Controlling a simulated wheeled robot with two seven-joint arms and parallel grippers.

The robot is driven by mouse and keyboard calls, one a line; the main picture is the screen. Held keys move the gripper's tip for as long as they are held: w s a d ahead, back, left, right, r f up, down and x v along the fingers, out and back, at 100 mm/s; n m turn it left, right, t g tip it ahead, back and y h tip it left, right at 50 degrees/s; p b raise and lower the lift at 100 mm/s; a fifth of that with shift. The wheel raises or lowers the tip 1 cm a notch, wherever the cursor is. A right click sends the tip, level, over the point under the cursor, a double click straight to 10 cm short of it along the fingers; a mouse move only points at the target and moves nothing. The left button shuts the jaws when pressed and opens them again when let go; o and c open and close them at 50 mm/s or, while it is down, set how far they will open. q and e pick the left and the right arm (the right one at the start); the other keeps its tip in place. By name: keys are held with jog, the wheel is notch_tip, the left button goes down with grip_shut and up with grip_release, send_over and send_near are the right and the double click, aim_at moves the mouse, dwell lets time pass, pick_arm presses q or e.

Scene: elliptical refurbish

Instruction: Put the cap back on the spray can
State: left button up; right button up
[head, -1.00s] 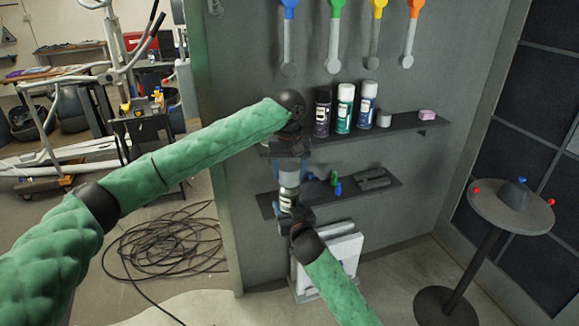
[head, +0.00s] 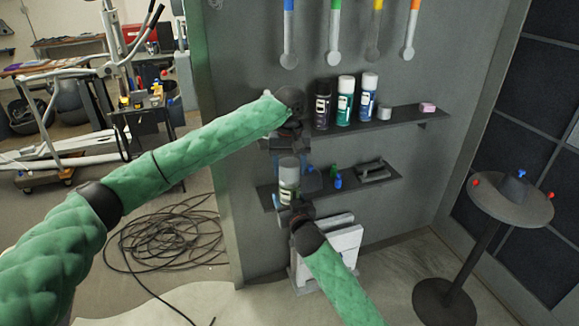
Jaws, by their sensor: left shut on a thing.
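A spray can (head: 289,183) with a pale body stands roughly upright in front of the lower shelf. My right gripper (head: 294,208) comes from below and is closed around its lower part. My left gripper (head: 290,147) is directly above the can, pointing down, and is shut on a grey piece, seemingly the cap (head: 289,162), at the can's top. The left gripper's fingers are dark and partly hidden, so I cannot tell whether the cap touches or sits fully on the can.
Several capped spray cans, one being teal and white (head: 345,101), stand on the upper shelf (head: 405,122) beside a small grey cylinder (head: 384,114) and a pink block (head: 427,107). The lower shelf (head: 385,182) holds small items. A round table (head: 500,212) stands at right.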

pick_arm(q)
jog(key=shift+f, duration=0.6)
dwell(1.6)
jog(key=o, duration=1.4)
jog(key=shift+r, duration=0.1)
jog(key=shift+r, duration=3.4)
